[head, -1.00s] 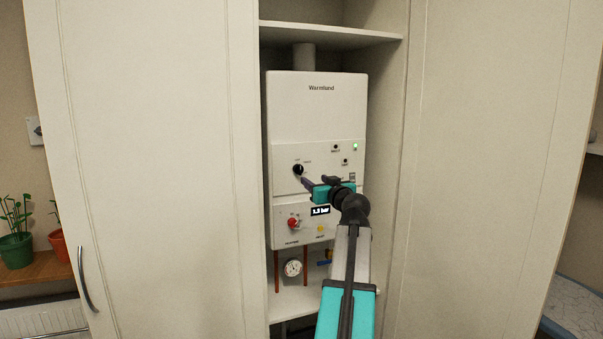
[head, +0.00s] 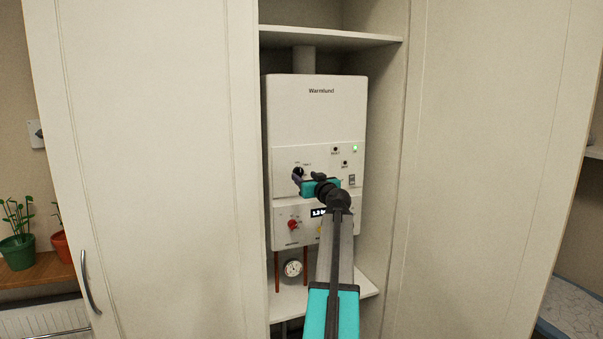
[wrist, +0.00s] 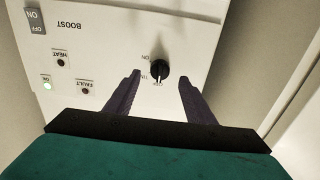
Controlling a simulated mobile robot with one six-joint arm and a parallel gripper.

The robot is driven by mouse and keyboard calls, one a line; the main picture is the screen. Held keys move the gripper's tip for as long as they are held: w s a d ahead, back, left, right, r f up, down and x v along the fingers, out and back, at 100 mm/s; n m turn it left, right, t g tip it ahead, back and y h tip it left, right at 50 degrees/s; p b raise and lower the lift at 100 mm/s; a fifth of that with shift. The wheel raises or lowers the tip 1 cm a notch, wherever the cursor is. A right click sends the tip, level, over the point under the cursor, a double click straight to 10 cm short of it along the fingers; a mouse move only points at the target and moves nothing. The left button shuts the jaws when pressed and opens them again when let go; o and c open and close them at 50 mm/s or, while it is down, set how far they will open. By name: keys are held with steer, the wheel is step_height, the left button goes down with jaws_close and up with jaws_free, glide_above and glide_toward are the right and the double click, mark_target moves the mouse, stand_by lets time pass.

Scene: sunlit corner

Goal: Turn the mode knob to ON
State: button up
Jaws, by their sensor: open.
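The mode knob (head: 298,171) is a round black knob on the white boiler's upper panel. In the wrist view the knob (wrist: 160,70) appears upside down, with small OFF, ON and another partly legible label around it. Its white pointer mark appears to face OFF. My gripper (head: 307,178) is at the panel with its dark fingers apart. In the wrist view the fingers lie on either side of the knob, with visible gaps. The knob is not held; contact with the panel cannot be told.
The boiler (head: 318,98) stands in a narrow cupboard between white doors, under a shelf (head: 330,38). The BOOST switch (wrist: 36,20) and a green light (head: 355,149) are near the knob. Below are a red knob (head: 292,224), a display (head: 317,212) and a gauge (head: 293,268).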

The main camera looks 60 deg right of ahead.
mark_target(301, 173)
steer(key=shift+p+x, duration=0.7)
steer(key=shift+x, duration=1.55)
steer(key=c, duration=1.1)
steer(key=shift+o, duration=0.2)
